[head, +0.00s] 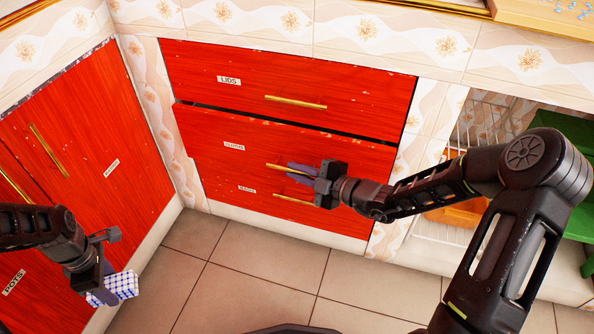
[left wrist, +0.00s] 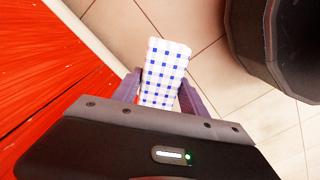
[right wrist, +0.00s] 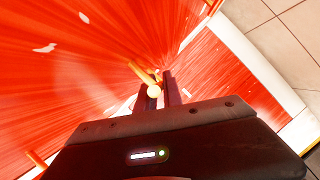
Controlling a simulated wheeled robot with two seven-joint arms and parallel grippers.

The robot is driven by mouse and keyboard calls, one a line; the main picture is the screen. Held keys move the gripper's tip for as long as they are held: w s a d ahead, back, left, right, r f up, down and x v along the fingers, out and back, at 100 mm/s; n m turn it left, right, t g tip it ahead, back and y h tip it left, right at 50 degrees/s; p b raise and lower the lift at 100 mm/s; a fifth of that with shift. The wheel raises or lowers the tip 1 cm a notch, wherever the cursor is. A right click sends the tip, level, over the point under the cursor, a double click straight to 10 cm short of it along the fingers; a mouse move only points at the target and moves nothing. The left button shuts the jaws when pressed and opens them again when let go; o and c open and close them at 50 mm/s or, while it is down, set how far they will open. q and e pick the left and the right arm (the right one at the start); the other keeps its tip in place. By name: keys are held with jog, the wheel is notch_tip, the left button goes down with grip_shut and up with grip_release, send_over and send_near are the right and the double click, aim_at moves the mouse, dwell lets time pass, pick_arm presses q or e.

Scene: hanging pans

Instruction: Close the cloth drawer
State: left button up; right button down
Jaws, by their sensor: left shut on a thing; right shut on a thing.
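The cloth drawer (head: 205,132) is the red middle drawer front with a small white label. A dark gap runs along its top edge, so it stands slightly out from the cabinet. My right gripper (head: 303,170) is at its brass handle (head: 273,166) and shut on it. In the right wrist view the handle (right wrist: 143,74) reaches in between the fingers. My left gripper (head: 100,278) is shut on a blue and white checked cloth (head: 122,285), low at the left. The cloth also shows between the fingers in the left wrist view (left wrist: 165,70).
The closed lids drawer (head: 190,65) is above, and another drawer handle (head: 293,200) is below. A red cabinet (head: 90,140) stands at the left, close to my left arm. A wire rack (head: 485,125) and a green shelf (head: 575,160) are at the right. The tiled floor (head: 250,290) is clear.

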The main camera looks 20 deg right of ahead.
aim_at(295, 161)
pick_arm(q)
jog(key=shift+r, duration=0.1)
pick_arm(e)
jog(key=shift+r, duration=0.1)
dwell(0.5)
